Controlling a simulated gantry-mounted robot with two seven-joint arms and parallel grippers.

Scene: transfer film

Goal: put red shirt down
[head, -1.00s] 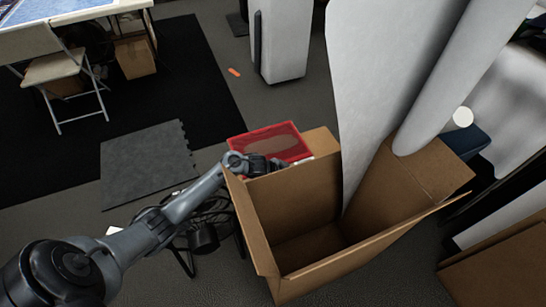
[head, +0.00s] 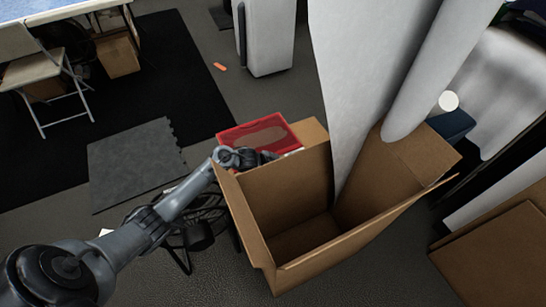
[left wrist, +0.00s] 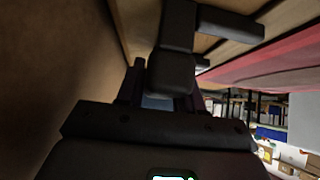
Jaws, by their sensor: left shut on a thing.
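The red shirt (head: 262,132) shows in the head view as a flat red piece with a paler patch, at the far left edge of the open cardboard box (head: 290,190). My left gripper (head: 268,157) is at the shirt's near edge, by the box rim. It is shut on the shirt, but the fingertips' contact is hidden. In the left wrist view the dark fingers (left wrist: 170,85) show close up, with a red strip (left wrist: 265,62) to their right. My right gripper is in neither view.
Tall white rolls (head: 425,75) stand in the box. A black wire-like stand (head: 200,225) is beside it under my left arm. Another cardboard box (head: 500,245) is at right. A folding chair (head: 35,70) stands at far left. Grey floor is open in front.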

